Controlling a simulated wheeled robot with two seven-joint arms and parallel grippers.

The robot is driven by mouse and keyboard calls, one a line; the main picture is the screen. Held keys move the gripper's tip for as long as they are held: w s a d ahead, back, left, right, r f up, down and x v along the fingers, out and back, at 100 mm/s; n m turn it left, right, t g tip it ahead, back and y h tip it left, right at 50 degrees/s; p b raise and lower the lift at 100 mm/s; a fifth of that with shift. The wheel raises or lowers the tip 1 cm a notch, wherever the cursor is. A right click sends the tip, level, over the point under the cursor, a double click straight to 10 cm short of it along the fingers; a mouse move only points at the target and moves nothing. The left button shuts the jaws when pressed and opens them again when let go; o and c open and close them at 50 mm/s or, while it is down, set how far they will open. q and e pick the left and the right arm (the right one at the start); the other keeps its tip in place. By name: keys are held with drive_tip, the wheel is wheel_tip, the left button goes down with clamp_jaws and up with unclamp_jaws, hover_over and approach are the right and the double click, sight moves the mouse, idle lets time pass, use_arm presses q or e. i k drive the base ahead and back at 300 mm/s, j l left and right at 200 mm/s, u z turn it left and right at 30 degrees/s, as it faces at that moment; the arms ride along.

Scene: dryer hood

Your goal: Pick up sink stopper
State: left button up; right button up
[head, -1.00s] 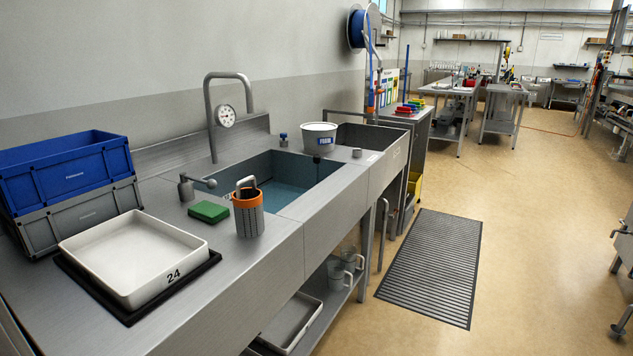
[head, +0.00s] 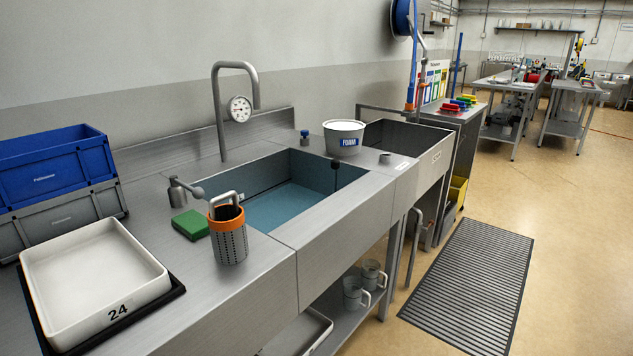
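No object in the head view is plainly recognisable as the sink stopper. A small grey round piece (head: 385,158) stands on the steel rim right of the sink, and a small blue-topped dark piece (head: 305,137) stands on the back rim; I cannot tell whether either is the stopper. A dark piece (head: 336,164) hangs at the sink's far right inner wall. The sink (head: 285,205) has a blue-tinted bottom, probably water. A perforated cylinder with an orange rim and handle (head: 230,240) stands upright on the counter in front of it. Neither gripper is in view.
Along the counter are a white tray marked 24 (head: 118,311), blue and grey crates (head: 55,170), a green sponge (head: 191,224), a small tap (head: 178,193), a tall faucet with gauge (head: 221,110) and a FOAM tub (head: 344,135). Floor is open around the ribbed mat (head: 470,285).

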sight(335, 164)
drive_tip(key=i+l+u, duration=0.4)
drive_tip(key=l, duration=0.4)
drive_tip(key=i+l+u, duration=0.2)
drive_tip(key=l+u, duration=0.25)
drive_tip(key=l, duration=0.45)
drive_tip(key=i+l+u, duration=0.15)
drive_tip(key=l+u, duration=0.25)
drive_tip(key=l, duration=0.55)
drive_tip(key=l+u, duration=0.4)
drive_tip(key=l, duration=0.55)
drive_tip(key=k+l+u, duration=0.25)
drive_tip(key=l+u, duration=0.15)
drive_tip(key=l, duration=0.55)
